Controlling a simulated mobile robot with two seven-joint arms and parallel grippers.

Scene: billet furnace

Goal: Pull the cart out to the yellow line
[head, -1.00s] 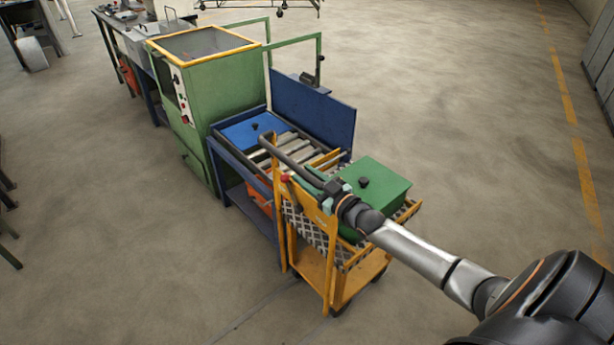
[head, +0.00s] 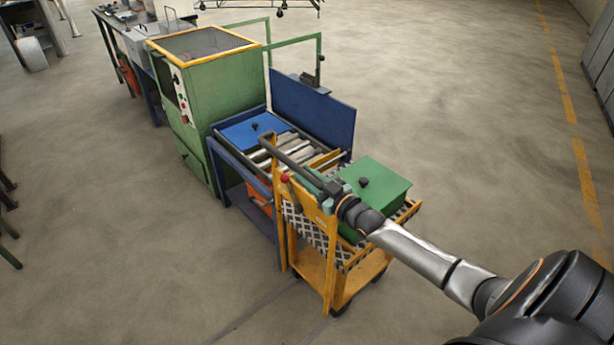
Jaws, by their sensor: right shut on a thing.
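The orange-yellow cart (head: 312,268) stands at the end of the blue roller table, close up against it. A green box with a black knob (head: 378,180) sits on its top deck. The yellow dashed line (head: 588,185) runs along the floor at the far right, well apart from the cart. My left gripper is out of the picture.
Open concrete floor lies between the cart and the yellow line. Grey cabinets (head: 600,65) stand at the right.

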